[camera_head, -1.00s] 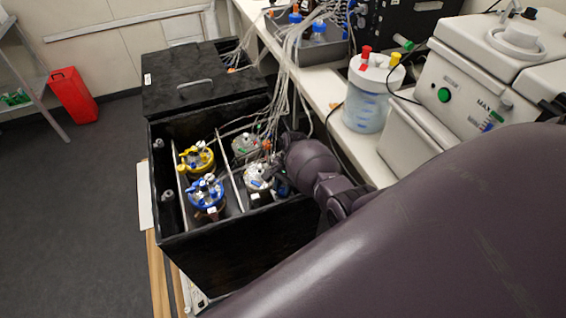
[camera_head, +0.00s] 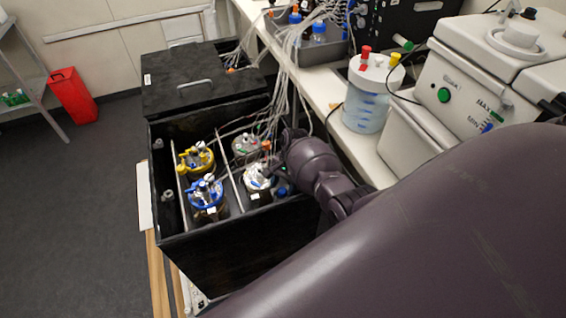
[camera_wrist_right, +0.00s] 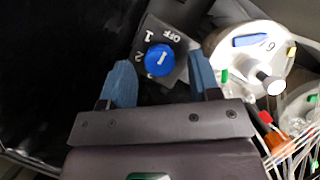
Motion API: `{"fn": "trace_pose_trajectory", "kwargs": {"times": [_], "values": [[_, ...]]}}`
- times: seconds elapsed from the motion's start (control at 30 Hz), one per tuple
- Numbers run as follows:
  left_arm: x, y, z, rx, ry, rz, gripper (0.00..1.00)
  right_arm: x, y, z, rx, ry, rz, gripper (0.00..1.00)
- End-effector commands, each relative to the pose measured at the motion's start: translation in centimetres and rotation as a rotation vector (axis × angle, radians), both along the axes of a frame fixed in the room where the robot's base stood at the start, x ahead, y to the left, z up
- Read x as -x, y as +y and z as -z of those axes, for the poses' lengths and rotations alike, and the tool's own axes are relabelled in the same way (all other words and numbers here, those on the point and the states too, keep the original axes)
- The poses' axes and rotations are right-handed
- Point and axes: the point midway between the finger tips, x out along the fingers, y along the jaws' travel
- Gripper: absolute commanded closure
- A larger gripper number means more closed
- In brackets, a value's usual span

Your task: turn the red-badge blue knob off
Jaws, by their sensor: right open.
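In the right wrist view a round blue knob (camera_wrist_right: 160,59) with a white mark sits on a grey plate (camera_wrist_right: 150,29) lettered OFF, 1, 2 and 3. I cannot tell which end of the mark points at a setting, and no red badge can be made out. My right gripper (camera_wrist_right: 163,76) is open, its two blue-grey fingers on either side of the knob in the picture; contact is not visible. In the head view the right gripper (camera_head: 280,168) is inside the black box, its fingers mostly hidden. My left gripper is out of view.
A white-lidded vessel (camera_wrist_right: 248,48) stands close beside the right finger. The open black box (camera_head: 235,245) also holds a yellow-ringed vessel (camera_head: 196,158), a blue-ringed vessel (camera_head: 207,195) and a grey-lidded vessel (camera_head: 247,146). Tubes (camera_head: 283,95) hang in at the back. A bench (camera_head: 325,90) stands at right.

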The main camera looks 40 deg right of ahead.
Motion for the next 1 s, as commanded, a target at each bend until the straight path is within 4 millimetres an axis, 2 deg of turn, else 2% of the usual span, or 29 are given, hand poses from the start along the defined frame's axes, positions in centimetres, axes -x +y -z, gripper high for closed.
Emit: {"fn": "trace_pose_trajectory", "kwargs": {"times": [0.3,0.5,0.7,1.0], "values": [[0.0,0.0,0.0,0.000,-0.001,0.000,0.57,-0.9,-2.0,-5.1,0.001,-0.005,0.002,0.43],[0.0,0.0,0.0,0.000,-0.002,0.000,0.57,-1.3,-3.0,-7.7,0.002,-0.001,0.001,0.43],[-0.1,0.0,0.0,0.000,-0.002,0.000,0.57,-1.5,-3.4,-8.9,0.000,0.000,0.001,0.43],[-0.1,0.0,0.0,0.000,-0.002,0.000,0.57,-1.5,-3.4,-9.0,0.000,0.000,0.001,0.43]]}}
